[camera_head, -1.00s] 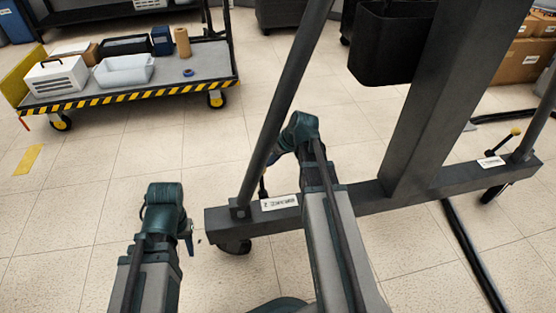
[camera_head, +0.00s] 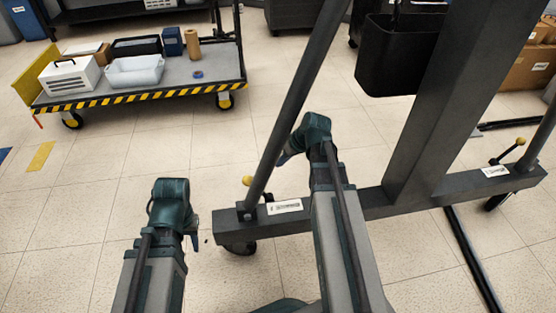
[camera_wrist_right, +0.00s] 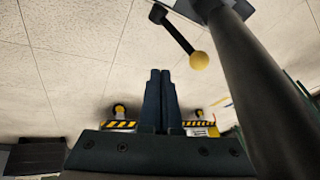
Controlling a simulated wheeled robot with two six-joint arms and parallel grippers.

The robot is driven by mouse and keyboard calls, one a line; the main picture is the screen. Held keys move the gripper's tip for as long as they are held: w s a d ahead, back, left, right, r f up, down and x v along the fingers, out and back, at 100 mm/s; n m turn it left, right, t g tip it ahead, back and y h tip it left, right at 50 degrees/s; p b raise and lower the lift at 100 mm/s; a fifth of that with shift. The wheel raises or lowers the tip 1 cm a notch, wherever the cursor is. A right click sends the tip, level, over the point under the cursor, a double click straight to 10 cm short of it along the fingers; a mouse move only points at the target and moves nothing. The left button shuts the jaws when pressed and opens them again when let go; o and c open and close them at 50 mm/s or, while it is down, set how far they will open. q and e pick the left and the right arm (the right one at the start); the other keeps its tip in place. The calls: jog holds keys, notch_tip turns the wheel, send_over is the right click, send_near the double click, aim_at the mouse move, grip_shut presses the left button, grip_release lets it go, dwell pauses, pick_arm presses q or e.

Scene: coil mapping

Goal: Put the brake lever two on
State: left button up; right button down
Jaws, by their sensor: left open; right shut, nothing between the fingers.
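A brake lever with a yellow knob (camera_head: 247,181) stands at the near left end of the grey frame's base beam (camera_head: 400,205), beside the slanted post. Its knob (camera_wrist_right: 199,60) and black rod (camera_wrist_right: 178,32) also show in the right wrist view. My left gripper (camera_head: 194,232) is open and empty, low over the floor left of the beam. The label lettering is too small to read.
The slanted post (camera_head: 300,95) stands close to my right gripper. A black bin (camera_head: 397,55) hangs on the thick upright (camera_head: 445,100). A cart (camera_head: 215,75) with boxes is at the back left. The floor between cart and frame is clear.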

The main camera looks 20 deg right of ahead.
pick_arm(q)
notch_tip(320, 180, up, 9)
jog(key=p, duration=0.7)
jog(key=shift+f, duration=0.15)
pick_arm(e)
jog(key=v, duration=0.9)
jog(key=shift+r, duration=0.35)
jog(key=shift+s+d, duration=0.1)
jog(key=shift+s, duration=0.1)
